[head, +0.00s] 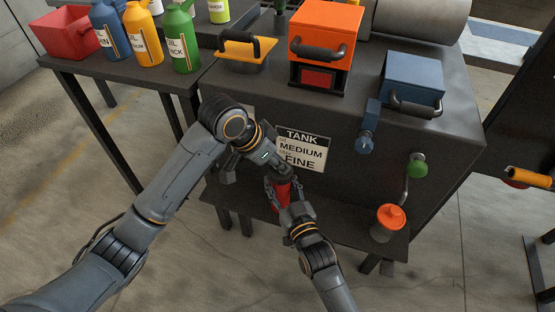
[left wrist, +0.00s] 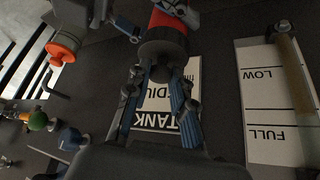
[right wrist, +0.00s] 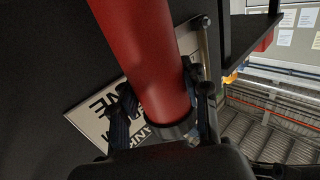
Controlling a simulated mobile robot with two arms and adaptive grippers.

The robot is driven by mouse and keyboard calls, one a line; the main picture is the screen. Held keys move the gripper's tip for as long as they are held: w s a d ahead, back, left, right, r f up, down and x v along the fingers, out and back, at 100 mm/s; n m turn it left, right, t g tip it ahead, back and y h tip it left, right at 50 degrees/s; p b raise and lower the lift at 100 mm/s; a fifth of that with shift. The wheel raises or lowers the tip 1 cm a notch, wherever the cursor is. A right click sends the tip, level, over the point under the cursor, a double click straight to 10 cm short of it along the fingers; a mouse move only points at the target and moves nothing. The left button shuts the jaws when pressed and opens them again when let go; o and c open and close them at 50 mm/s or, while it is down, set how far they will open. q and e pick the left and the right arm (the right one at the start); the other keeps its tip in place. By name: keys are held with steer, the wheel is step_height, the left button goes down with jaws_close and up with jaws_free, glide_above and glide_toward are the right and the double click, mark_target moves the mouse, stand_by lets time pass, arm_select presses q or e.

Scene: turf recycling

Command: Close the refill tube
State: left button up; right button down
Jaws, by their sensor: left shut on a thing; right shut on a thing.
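A red tube (head: 283,194) with a dark end is held in front of the tank label by both of my grippers. My left gripper (head: 285,174) is shut on the dark end cap of the tube. In the left wrist view the fingers (left wrist: 160,82) close on the cap (left wrist: 163,45), below the red body (left wrist: 172,18). My right gripper (head: 288,205) is shut around the red body. In the right wrist view the tube (right wrist: 147,60) lies between its fingers (right wrist: 166,112). Whether the cap is fully seated cannot be told.
The dark machine carries a TANK label (head: 302,149), an orange box (head: 325,28), a blue box (head: 412,75) and a green knob (head: 417,166). An orange-topped canister (head: 390,219) stands on the low shelf. Bottles (head: 181,40) and a red bin (head: 66,35) stand at left.

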arm_select(q)
steer(key=shift+f, duration=0.65)
steer(key=o, duration=1)
steer(key=v, duration=1.2)
arm_select(e)
steer(key=c, duration=0.6)
jaws_free()
